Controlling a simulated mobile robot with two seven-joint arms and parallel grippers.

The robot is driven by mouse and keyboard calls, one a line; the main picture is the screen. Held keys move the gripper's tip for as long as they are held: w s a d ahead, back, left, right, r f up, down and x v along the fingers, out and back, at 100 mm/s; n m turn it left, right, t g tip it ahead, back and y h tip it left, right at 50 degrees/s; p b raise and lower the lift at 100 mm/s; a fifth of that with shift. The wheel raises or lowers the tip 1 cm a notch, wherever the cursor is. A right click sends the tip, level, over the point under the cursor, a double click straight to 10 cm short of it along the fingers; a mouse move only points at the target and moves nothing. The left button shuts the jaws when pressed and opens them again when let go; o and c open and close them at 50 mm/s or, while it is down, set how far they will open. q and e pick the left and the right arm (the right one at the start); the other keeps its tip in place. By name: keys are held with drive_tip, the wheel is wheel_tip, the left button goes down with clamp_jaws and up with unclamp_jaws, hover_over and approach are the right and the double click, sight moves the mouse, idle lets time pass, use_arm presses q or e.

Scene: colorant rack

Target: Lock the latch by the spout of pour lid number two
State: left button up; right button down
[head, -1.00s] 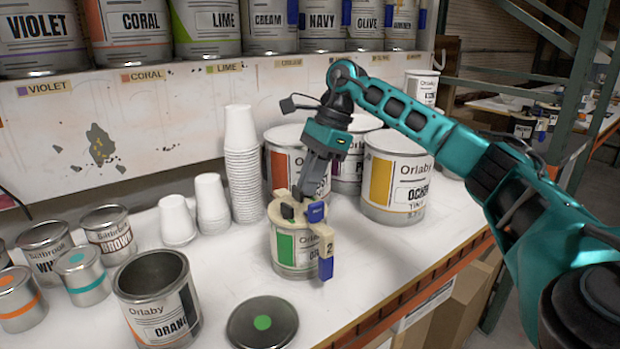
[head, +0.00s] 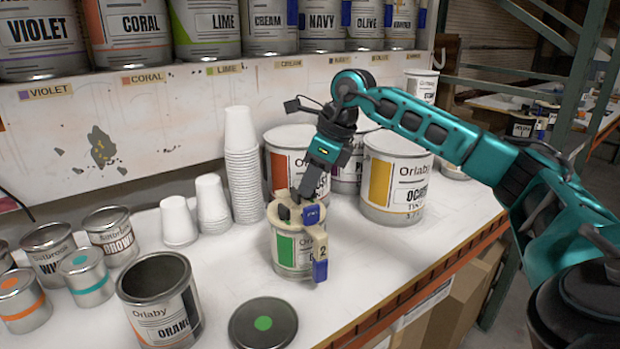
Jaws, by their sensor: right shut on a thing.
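Pour lid number two (head: 288,214) is a cream lid seated on a small can with a green label (head: 285,248). Its spout (head: 319,243) bears the number 2 and has a blue tip pointing down toward the front right. A blue latch (head: 314,215) sits on the lid by the spout. My left gripper is not in view.
An open orange can (head: 155,285) and a dark round lid with a green dot (head: 263,322) are in front. Stacked white cups (head: 240,165) stand behind left. Large cans, including an ochre one (head: 397,175), stand behind. The bench to the right front is clear.

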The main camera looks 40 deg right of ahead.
drive_tip(key=m+h, duration=0.1)
drive_tip(key=m, duration=0.3)
drive_tip(key=shift+a+t, duration=0.1)
drive_tip(key=shift+t, duration=0.3)
drive_tip(key=shift+m+h+p, duration=0.35)
drive_tip(key=shift+m+h, duration=0.05)
drive_tip(key=shift+m, duration=0.8)
drive_tip(key=shift+m+h, duration=0.3)
drive_tip(key=shift+m, duration=0.1)
drive_tip(key=c, duration=1.2)
unclamp_jaws()
